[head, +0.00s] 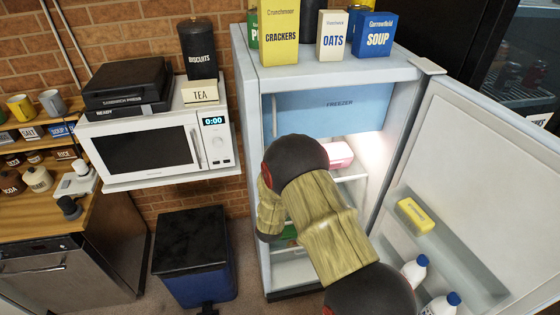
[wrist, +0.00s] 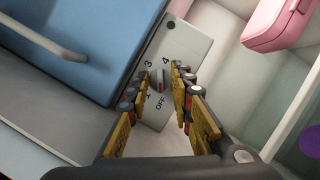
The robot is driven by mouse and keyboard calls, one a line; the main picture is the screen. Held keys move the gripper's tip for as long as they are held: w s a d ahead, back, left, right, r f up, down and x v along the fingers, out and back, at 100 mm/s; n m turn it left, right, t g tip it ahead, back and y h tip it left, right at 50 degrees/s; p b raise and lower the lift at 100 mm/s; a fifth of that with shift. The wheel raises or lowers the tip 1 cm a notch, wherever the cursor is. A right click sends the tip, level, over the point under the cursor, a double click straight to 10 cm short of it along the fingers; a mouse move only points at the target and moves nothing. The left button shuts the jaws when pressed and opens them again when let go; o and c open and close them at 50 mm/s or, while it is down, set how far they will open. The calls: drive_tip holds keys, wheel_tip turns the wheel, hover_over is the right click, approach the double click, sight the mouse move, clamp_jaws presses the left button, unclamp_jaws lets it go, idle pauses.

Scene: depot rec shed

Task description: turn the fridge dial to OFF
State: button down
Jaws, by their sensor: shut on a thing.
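The fridge dial (wrist: 157,79) is a small grey knob on a pale panel (wrist: 188,50) inside the fridge, shown in the wrist view. The marks 3, 4, 1 and OFF show around it; OFF is on the side towards my gripper's base. I cannot clearly tell which mark the dial points to. My gripper (wrist: 160,77) has its two fingers on either side of the dial and is shut on it. In the head view the open fridge (head: 248,130) is at the centre, and my arm hides the gripper and the dial.
The blue freezer door (head: 340,105) with its handle (wrist: 45,38) is close beside the panel. A pink box (head: 338,155) sits on a shelf nearby. The fridge door (head: 490,140) stands open at the right, holding bottles and a yellow pack (head: 416,214). Boxes stand on top.

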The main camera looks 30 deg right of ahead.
drive_tip(key=shift+n, duration=0.5)
drive_tip(key=c, duration=1.8)
unclamp_jaws()
drive_tip(key=shift+o, duration=0.2)
drive_tip(key=v, duration=1.2)
drive_tip(key=shift+d+f, duration=0.1)
